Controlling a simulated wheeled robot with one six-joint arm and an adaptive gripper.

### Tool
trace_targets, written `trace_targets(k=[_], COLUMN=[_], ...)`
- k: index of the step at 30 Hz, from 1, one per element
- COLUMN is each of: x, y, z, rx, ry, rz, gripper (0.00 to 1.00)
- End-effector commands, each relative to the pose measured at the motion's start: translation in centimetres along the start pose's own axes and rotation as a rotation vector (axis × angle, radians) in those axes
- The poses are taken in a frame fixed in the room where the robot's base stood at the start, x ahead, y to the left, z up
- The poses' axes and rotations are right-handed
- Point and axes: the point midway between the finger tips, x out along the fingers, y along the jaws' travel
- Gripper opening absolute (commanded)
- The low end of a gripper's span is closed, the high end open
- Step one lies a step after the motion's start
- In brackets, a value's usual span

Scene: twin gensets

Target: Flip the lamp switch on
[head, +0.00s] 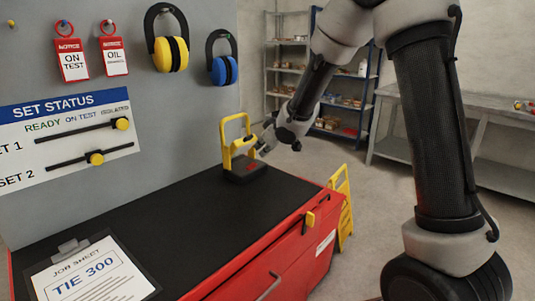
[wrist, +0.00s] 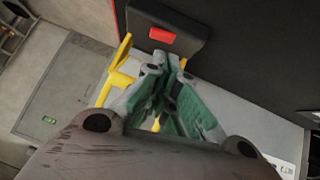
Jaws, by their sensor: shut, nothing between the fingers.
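The work lamp (head: 236,128) has a yellow frame and a dark base and stands at the far end of the black bench top. Its red switch (head: 250,167) is on the base. In the wrist view the red switch (wrist: 162,35) shows on the dark base (wrist: 190,27), just beyond my fingertips. My gripper (wrist: 168,62) is shut and empty, with green finger pads. In the head view my gripper (head: 262,146) is beside the lamp's yellow frame, above the base. I cannot tell whether the fingertips touch the lamp, or which way the switch is set.
The red cabinet (head: 290,255) carries the black top (head: 190,215), which is mostly clear. A clipboard (head: 92,275) lies at its near left. A grey panel with ear defenders (head: 172,54) and tags rises behind. A yellow floor sign (head: 344,205) stands at right.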

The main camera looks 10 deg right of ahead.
Motion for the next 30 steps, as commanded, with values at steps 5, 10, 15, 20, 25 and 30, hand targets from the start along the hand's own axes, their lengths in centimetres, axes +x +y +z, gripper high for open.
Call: trace_targets(k=[5, 10, 15, 20, 25, 30], x=[-0.2, -0.2, -0.2, -0.2, -0.1, 1.2], y=[-0.2, -0.2, 0.9, 1.2, 1.2, 1.1], z=[-0.2, -0.2, -0.6, -0.7, -0.7, -0.8], rx=[0.0, 0.0, 0.001, 0.002, 0.002, 0.002], ry=[0.0, 0.0, 0.001, 0.001, 0.001, 0.001], rz=[0.0, 0.0, 0.001, -0.001, -0.001, -0.002], gripper=[0.0, 0.0, 0.0, 0.0, 0.0, 0.0])
